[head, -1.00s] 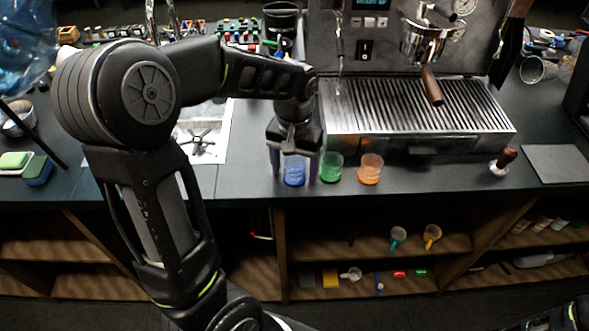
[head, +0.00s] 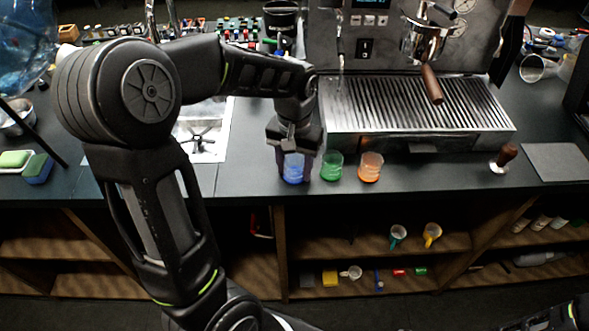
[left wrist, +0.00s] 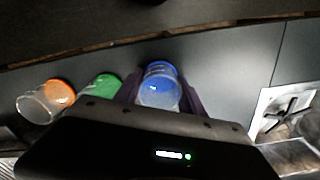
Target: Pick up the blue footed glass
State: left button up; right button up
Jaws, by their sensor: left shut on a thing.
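The blue footed glass (head: 293,170) stands on the dark counter near its front edge, left of the green glass. My left gripper (head: 294,172) comes down from above and is shut on the blue glass, one finger on each side. In the left wrist view the blue glass (left wrist: 159,88) shows between the two fingers (left wrist: 160,95). Its base is hard to make out in the head view. My right gripper does not show clearly; only a dark piece of my own arm is at the lower right corner.
A green glass (head: 331,166) stands close to the right of the gripper, and an orange glass (head: 370,167) beyond it. The espresso machine's drip tray (head: 412,105) is behind them. A tamper (head: 503,158) and a dark mat (head: 556,163) lie to the right.

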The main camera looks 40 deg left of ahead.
pick_arm(q)
grip_shut()
jog(key=shift+r, duration=0.1)
notch_tip(320, 180, up, 10)
jog(key=b, duration=0.1)
dwell(0.5)
dwell(0.8)
